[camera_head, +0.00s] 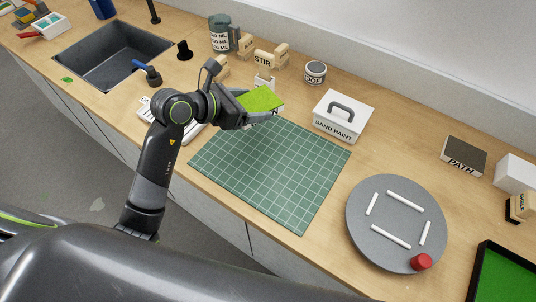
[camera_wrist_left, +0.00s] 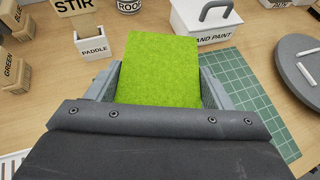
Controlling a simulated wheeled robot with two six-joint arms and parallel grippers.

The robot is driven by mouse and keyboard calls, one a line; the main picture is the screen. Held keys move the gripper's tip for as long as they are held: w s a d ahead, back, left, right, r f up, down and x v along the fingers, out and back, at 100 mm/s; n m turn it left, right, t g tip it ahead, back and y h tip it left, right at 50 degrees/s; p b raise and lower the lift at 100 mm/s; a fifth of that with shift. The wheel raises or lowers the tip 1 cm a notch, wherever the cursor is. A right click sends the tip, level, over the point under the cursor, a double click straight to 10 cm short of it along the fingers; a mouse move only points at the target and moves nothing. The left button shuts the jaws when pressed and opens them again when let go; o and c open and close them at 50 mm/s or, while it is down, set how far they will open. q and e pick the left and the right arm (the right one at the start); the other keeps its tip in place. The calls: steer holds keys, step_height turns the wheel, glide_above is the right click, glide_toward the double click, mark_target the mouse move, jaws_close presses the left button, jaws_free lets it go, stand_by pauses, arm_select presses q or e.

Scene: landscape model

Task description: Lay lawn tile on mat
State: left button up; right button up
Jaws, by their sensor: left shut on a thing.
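The lawn tile (camera_head: 262,99) is a bright green rectangle held in my left gripper (camera_head: 244,104), above the back left edge of the mat. In the left wrist view the lawn tile (camera_wrist_left: 160,72) sits between the two fingers of my left gripper (camera_wrist_left: 158,90), which is shut on it. The mat (camera_head: 272,175) is dark green with a pale grid and lies flat and bare on the counter. It also shows in the left wrist view (camera_wrist_left: 262,98), to the right of the tile. My right gripper is not in view.
A white SAND PAINT box (camera_head: 340,122) stands at the mat's back right corner. A round grey board (camera_head: 385,257) with white sticks and a red piece lies to the right. A sink (camera_head: 112,57) is at the left. Labelled blocks and a ROOF pot (camera_head: 315,72) stand behind.

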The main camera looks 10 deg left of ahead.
mark_target(253, 137)
arm_select(q)
steer(key=shift+f, duration=5.15)
steer(key=o, duration=1)
steer(key=shift+p, duration=0.35)
steer(key=shift+r, duration=0.2)
steer(key=b+v, duration=0.1)
steer(key=v, duration=0.9)
steer(key=shift+f, duration=0.1)
steer(key=shift+v, duration=1)
steer(key=shift+d, duration=0.1)
